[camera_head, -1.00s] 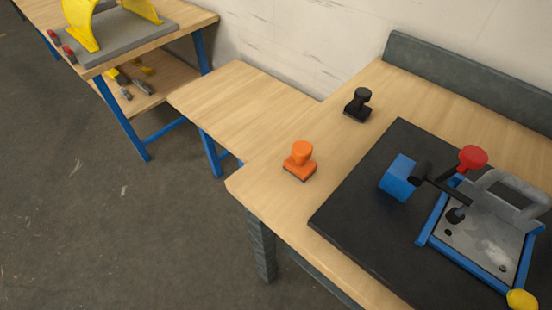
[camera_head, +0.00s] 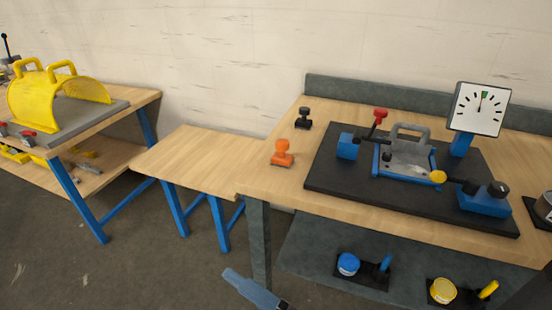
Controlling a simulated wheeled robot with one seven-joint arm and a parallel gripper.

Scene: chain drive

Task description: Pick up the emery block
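I cannot tell for sure which thing is the emery block. Two small knob-handled blocks stand upright on the left part of the wooden workbench (camera_head: 275,185). One is an orange block with a dark base (camera_head: 283,153), near the bench's left edge. The other is a black block (camera_head: 303,118), farther back near the wall. Both stand apart from the black mat.
A black mat (camera_head: 330,180) carries a blue-framed fixture (camera_head: 403,158) and a dial gauge (camera_head: 480,108). A lower side table (camera_head: 190,160) is bare. A yellow-guarded bench (camera_head: 100,125) stands left. Blue (camera_head: 348,264) and yellow (camera_head: 443,290) containers sit on the lower shelf.

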